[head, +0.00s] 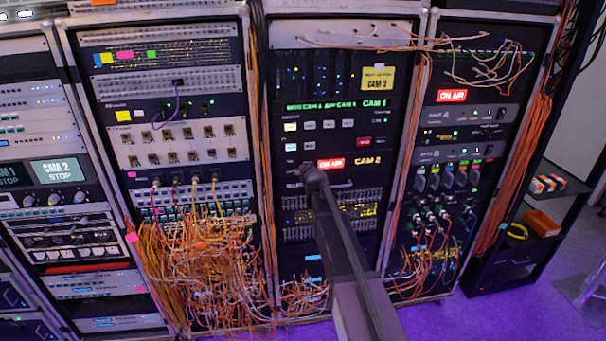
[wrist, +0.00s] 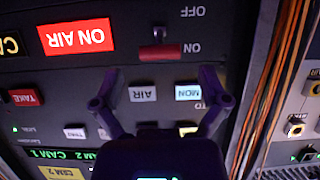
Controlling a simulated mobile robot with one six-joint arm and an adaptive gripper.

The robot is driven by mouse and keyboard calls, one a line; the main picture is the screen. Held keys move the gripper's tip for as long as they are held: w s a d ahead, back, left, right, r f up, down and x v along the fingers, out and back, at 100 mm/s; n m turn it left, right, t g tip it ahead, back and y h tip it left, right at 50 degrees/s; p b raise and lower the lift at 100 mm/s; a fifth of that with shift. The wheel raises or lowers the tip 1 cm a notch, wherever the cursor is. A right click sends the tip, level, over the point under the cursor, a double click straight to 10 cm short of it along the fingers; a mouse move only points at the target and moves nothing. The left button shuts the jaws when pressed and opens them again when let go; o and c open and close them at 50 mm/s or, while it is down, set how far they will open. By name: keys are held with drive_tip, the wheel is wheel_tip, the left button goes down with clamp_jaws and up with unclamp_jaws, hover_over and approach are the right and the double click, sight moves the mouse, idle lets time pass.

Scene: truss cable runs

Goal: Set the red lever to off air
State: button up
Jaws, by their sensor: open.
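The red lever (wrist: 160,52) shows in the wrist view, which is turned upside down. Its red handle lies level with the ON label (wrist: 193,48), and the OFF label (wrist: 188,12) stands at the top of the picture. My gripper (wrist: 161,75) is open, its two fingers spread to either side just below the handle in the picture, apart from it and empty. In the head view my gripper (head: 308,172) is at the middle rack's panel; the lever cannot be made out there. A lit ON AIR sign (wrist: 75,37) is beside the lever.
Panel buttons, including MON (wrist: 188,92) and AIR (wrist: 143,93), lie between my fingers in the wrist view. Orange cables (wrist: 277,75) run along the rack edge close by. In the head view, a tangle of orange cables (head: 205,265) hangs from the rack to the left.

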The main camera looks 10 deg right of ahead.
drive_tip(key=shift+b+x, duration=0.6)
drive_tip(key=shift+x, duration=1.55)
drive_tip(key=c, duration=1.2)
